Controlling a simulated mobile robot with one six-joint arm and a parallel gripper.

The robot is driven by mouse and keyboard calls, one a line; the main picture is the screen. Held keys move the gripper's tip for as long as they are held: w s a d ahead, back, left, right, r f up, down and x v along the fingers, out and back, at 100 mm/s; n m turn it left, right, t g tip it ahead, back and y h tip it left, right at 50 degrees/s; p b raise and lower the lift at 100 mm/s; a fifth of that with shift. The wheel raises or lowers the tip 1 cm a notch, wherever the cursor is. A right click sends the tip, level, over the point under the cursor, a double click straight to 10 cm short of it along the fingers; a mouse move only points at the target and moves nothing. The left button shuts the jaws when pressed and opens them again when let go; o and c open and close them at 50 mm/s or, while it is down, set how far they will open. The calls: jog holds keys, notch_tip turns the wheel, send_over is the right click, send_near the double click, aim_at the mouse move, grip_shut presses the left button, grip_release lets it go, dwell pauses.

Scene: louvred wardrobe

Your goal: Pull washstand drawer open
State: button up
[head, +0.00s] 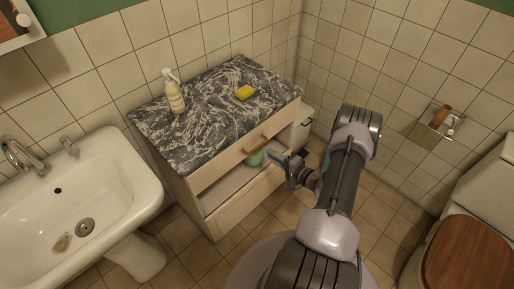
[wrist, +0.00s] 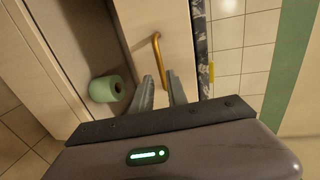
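The washstand has a black marbled top (head: 210,112) and a pale wooden drawer front (head: 225,170) just under it. The drawer front looks flush with the washstand. A brass bar handle (head: 257,145) is fixed to the drawer front; it also shows in the wrist view (wrist: 158,55). My gripper (head: 276,157) is just below and in front of the handle. In the wrist view my gripper (wrist: 161,82) has its fingers apart, with the handle's near end close to the gap between the fingertips. I cannot tell whether they touch it. Nothing is held.
An open shelf below the drawer holds a green roll (wrist: 107,88). A soap bottle (head: 174,92) and yellow sponge (head: 245,92) stand on the top. A sink (head: 120,165) is left, a toilet (head: 470,245) right. Tiled floor (head: 185,250) shows in front of the washstand.

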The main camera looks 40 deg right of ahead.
aim_at(259, 147)
jog(key=b+x, duration=0.1)
jog(key=x, duration=0.7)
jog(key=shift+w+b, duration=0.25)
jog(key=shift+b, duration=0.15)
jog(key=shift+c, duration=0.2)
grip_shut()
dwell(0.6)
